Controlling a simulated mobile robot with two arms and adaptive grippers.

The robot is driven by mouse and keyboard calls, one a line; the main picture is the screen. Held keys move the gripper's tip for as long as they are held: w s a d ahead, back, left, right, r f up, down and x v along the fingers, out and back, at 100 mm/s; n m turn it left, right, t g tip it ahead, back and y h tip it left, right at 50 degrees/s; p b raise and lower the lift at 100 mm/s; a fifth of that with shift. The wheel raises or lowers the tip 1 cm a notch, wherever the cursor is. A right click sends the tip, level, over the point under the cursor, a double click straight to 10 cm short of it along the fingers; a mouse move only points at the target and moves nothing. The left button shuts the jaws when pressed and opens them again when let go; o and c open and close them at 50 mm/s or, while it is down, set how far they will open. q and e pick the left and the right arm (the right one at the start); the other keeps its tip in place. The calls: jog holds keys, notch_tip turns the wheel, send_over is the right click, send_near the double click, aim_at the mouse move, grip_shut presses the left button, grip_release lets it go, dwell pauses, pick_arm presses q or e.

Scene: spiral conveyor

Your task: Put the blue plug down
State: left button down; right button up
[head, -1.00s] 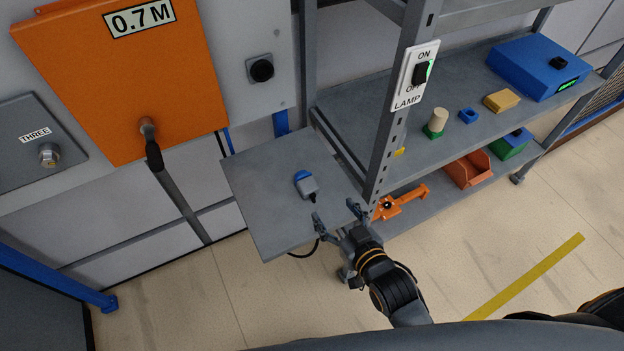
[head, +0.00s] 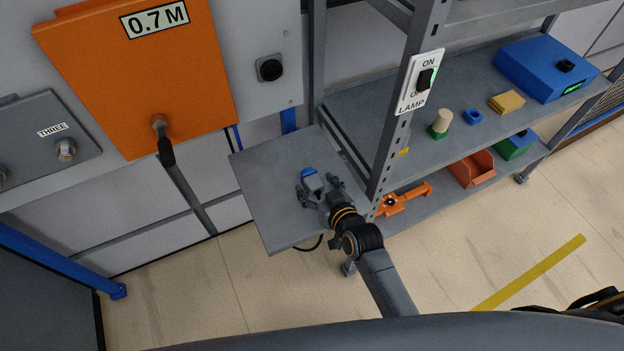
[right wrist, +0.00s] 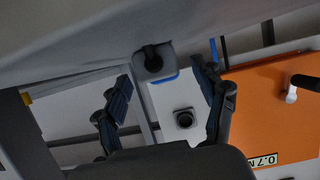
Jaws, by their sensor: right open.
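The blue plug (head: 308,173), blue at one end with a grey body, lies on the grey side panel (head: 262,205) beside the shelf rack. Its dark cable hangs below the panel's front edge. My right gripper (head: 319,187) is open, with one finger on each side of the plug's grey body. In the right wrist view the plug (right wrist: 154,64) shows against the panel surface, between the open fingers (right wrist: 166,88) and apart from both. My left gripper is not in view.
The rack post with the lamp switch (head: 424,80) stands right of my right arm. The rack shelf (head: 360,115) holds several small blocks and a blue box (head: 545,65). An orange cabinet (head: 140,80) with a lever is at left. The panel's left part is bare.

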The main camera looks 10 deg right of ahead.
aim_at(315, 182)
jog(key=x, duration=0.3)
jog(key=shift+w, duration=0.1)
jog(key=shift+c, duration=0.2)
jog(key=shift+r, duration=0.1)
jog(key=c, duration=1.4)
